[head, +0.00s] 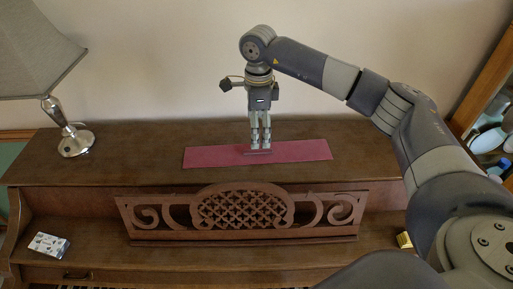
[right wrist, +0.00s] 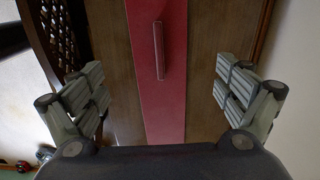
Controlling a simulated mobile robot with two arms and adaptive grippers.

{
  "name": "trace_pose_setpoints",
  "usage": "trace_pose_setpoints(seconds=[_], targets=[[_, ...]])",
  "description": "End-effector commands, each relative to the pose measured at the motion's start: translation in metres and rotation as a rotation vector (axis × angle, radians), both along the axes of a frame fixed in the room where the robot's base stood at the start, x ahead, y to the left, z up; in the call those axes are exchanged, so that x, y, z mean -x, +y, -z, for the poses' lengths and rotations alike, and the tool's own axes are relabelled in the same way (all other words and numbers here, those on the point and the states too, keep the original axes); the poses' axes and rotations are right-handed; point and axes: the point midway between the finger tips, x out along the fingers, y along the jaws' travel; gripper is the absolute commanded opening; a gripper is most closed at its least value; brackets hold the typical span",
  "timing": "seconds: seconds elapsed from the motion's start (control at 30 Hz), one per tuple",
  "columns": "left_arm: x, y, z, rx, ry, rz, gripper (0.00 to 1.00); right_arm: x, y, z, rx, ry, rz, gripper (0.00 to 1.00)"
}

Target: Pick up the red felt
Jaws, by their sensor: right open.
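The red felt (head: 210,156) is a long, flat strip lying along the top of the piano. A thin raised red bar (right wrist: 159,50) stands out on its middle in the right wrist view, and the felt (right wrist: 164,112) runs up and down that picture. My right gripper (head: 260,146) points down over the middle of the felt, close to the bar. In the right wrist view its fingers (right wrist: 159,97) are spread wide on either side of the felt, with nothing between them gripped. I cannot tell the exact height of the fingertips above it. My left gripper is not in view.
The piano top (head: 130,150) is bare around the felt. A lamp (head: 70,135) stands at its left end. A carved music stand (head: 245,212) rises in front. A small card box (head: 48,245) and a yellow object (head: 404,240) lie on the lower ledge. The wall is close behind.

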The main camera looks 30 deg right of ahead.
Motion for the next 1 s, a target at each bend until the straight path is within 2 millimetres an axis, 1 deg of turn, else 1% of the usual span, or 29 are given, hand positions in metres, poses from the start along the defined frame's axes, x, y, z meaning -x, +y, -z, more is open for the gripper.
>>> trace_pose_setpoints(seconds=[0.03, 0.1, 0.23, 0.37, 0.5, 0.57, 0.7, 0.9, 0.93, 0.97, 1.0], targets=[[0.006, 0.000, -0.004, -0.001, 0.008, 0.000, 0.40, 0.000, 0.000, 0.005, 0.001, 0.001, 0.001, 0.93], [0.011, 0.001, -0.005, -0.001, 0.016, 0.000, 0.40, 0.000, 0.000, 0.013, 0.000, 0.002, 0.001, 0.93], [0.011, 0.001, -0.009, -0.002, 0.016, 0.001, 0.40, 0.001, 0.000, 0.019, 0.001, 0.001, 0.000, 0.93], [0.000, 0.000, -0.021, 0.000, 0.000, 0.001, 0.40, 0.005, -0.002, 0.030, 0.001, 0.004, 0.000, 0.93], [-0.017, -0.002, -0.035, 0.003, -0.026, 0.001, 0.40, 0.008, -0.003, 0.047, 0.001, 0.003, 0.000, 0.93], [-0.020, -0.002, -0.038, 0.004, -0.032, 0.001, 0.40, 0.007, -0.003, 0.057, -0.001, 0.003, -0.001, 0.93], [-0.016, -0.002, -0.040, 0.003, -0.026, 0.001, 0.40, 0.006, -0.003, 0.068, 0.000, -0.001, 0.000, 0.93], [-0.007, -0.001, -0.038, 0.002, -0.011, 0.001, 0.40, 0.006, -0.003, 0.070, 0.000, -0.001, -0.001, 0.93], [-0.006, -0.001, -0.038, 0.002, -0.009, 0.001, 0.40, 0.006, -0.003, 0.070, -0.001, -0.001, -0.001, 0.91], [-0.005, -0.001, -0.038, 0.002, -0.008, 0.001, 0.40, 0.006, -0.003, 0.070, -0.001, -0.001, -0.001, 0.84], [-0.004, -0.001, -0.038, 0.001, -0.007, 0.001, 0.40, 0.006, -0.003, 0.070, -0.001, -0.001, -0.001, 0.75]])
